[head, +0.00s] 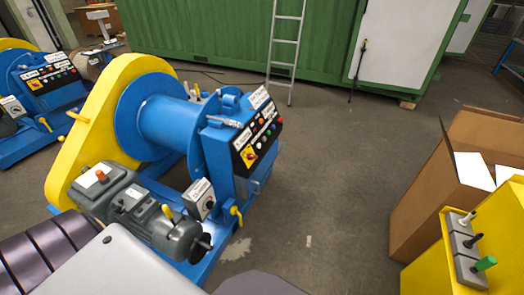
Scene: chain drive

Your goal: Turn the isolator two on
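A blue winch drum (168,122) with a yellow chain guard (84,130) stands left of centre. Its black control panel (258,135) carries several coloured buttons and a red-and-yellow rotary switch (249,156). A small grey box with a dark knob (203,205) and a white label stands in front of the drum. A second similar machine (50,88) at the far left has a grey box with a red knob (12,105). The labels are too small to read, so I cannot tell which switch is isolator two or its position. Neither gripper shows.
A grey motor (150,215) and yellow levers (237,212) stick out at the winch's front. A yellow stand with several levers (425,255) and an open cardboard box (430,200) stand at the right. A green container with a ladder (288,45) is behind. The middle floor is clear.

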